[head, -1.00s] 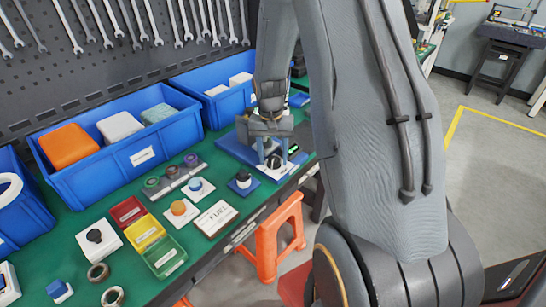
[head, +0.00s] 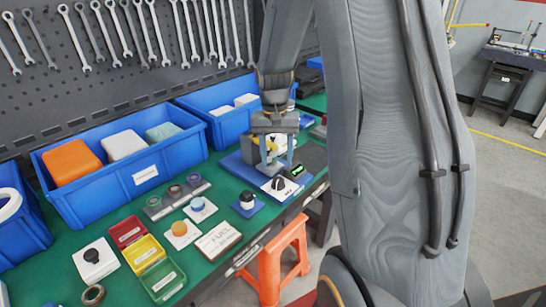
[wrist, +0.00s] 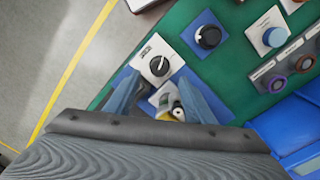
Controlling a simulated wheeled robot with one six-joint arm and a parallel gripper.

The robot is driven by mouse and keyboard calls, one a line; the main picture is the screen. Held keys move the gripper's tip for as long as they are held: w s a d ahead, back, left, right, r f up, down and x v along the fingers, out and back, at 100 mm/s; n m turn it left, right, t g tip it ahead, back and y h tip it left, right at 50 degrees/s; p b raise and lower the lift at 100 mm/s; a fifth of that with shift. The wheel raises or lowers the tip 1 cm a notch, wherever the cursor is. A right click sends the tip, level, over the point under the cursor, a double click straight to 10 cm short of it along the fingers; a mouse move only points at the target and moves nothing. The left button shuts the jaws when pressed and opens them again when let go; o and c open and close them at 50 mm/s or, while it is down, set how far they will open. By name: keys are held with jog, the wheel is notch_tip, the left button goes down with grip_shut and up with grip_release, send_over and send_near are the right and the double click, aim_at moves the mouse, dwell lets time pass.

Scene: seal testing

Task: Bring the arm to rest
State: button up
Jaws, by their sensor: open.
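My gripper (head: 277,168) is open above the blue base (head: 233,165) at the far right part of the green bench. In the wrist view its two blue fingers (wrist: 163,98) stand apart. A small yellow and white part (wrist: 172,106) shows between them; I cannot tell whether they touch it. A white plate with a black dial (head: 279,186) sits just in front of the gripper; the dial also shows in the wrist view (wrist: 158,66), beyond the fingertips. My arm hides part of the bench behind it.
A blue plate with a black knob (head: 247,203) and the FUEL plate (head: 218,241) lie nearby. Blue bins (head: 130,165) line the back under hanging wrenches (head: 120,40). An orange stool (head: 275,260) stands below the bench edge.

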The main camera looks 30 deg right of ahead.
jog(key=s+a+r+n+t, duration=0.1)
jog(key=s+a+r+n, duration=0.2)
jog(key=s+a+n, duration=0.4)
jog(key=s+a, duration=0.7)
jog(key=s, duration=0.2)
jog(key=shift+a, duration=0.25)
dwell(1.4)
